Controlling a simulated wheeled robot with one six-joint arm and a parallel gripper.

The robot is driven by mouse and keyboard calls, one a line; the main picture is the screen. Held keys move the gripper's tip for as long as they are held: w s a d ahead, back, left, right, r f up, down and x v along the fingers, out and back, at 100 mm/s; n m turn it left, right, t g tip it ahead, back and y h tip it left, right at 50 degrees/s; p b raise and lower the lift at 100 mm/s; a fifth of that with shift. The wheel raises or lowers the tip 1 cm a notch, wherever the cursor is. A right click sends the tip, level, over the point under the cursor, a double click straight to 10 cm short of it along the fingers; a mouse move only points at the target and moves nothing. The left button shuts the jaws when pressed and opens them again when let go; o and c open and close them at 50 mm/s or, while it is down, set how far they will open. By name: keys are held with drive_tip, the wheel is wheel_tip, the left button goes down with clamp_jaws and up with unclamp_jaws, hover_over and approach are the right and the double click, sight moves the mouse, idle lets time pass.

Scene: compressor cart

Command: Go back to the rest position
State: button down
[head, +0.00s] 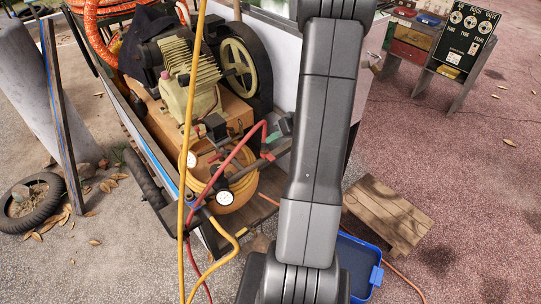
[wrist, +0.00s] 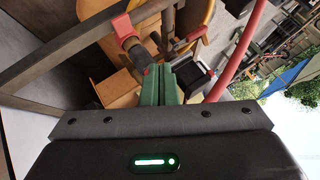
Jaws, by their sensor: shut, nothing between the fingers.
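My arm crosses the head view from bottom to top in front of the compressor cart (head: 140,135). My gripper (head: 270,138) shows partly at the arm's left edge, close to the red hose and the tank's fittings. In the wrist view, the two green fingers of my gripper (wrist: 167,72) are together with nothing between them. A valve fitting with a red part (wrist: 122,27) is just beyond the fingertips; I cannot tell whether they touch. The compressor (head: 190,75) with its ribbed head and flywheel sits on the orange tank (head: 236,106).
A red hose (head: 232,155) and a yellow hose (head: 188,150) run close to my arm. A pressure gauge (head: 225,198) hangs at the tank's front. Paving is open at right.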

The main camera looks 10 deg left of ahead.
drive_tip(key=shift+f, duration=0.1)
idle(0.3)
drive_tip(key=shift+f+b, duration=0.35)
drive_tip(key=shift+f, duration=0.4)
drive_tip(key=p, duration=0.3)
drive_tip(key=shift+r, duration=0.2)
drive_tip(key=p, duration=0.4)
wheel_tip(320, 180, up, 5)
drive_tip(key=shift+r, duration=0.1)
wheel_tip(320, 180, down, 6)
drive_tip(key=shift+w+f+b, duration=0.15)
drive_tip(key=shift+f+b, duration=0.05)
drive_tip(key=shift+b, duration=0.75)
drive_tip(key=shift+r+b, duration=0.1)
drive_tip(key=shift+b, duration=0.8)
